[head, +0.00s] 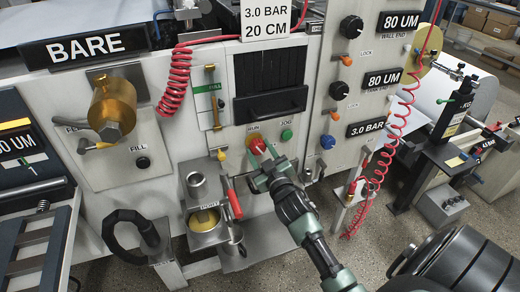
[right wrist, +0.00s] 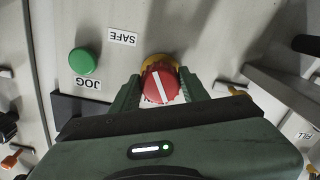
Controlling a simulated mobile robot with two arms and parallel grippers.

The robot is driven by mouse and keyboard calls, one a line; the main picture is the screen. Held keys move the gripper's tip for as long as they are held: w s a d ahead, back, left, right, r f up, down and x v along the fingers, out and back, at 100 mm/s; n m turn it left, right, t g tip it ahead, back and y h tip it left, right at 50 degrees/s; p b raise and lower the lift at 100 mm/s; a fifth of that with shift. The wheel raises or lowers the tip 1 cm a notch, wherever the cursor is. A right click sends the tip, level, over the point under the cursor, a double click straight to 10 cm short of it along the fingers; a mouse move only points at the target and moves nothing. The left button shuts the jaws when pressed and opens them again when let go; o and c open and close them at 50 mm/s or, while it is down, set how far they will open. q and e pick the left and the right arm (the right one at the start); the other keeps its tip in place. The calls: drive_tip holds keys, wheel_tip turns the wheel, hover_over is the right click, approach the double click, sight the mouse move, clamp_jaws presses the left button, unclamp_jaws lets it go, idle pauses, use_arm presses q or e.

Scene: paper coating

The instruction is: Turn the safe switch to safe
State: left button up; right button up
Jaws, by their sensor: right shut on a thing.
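The safe switch (head: 258,146) is a round red knob on a yellow base, on the front panel. In the right wrist view the knob (right wrist: 161,84) has a white line running slantwise across its face. An upside-down SAFE label (right wrist: 122,37) sits on the panel to its upper left. My right gripper (head: 263,159) is at the switch, shut on the red knob with one finger on each side. A label below the knob is partly hidden by the knob and gripper. My left gripper is not in view.
A green JOG button (head: 287,135) is just right of the switch; it also shows in the right wrist view (right wrist: 83,62). A red lever (head: 232,199) and metal cups (head: 197,186) are to the lower left. A coiled red hose (head: 378,170) hangs to the right.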

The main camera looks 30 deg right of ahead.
drive_tip(key=n, duration=0.5)
drive_tip(key=shift+r+n+p, duration=0.1)
drive_tip(key=shift+n+p, duration=0.3)
drive_tip(key=n, duration=0.5)
drive_tip(key=shift+n, duration=0.7)
drive_tip(key=o, duration=1.4)
drive_tip(key=v, duration=0.7)
drive_tip(key=shift+s+b, duration=0.4)
drive_tip(key=shift+b, duration=0.05)
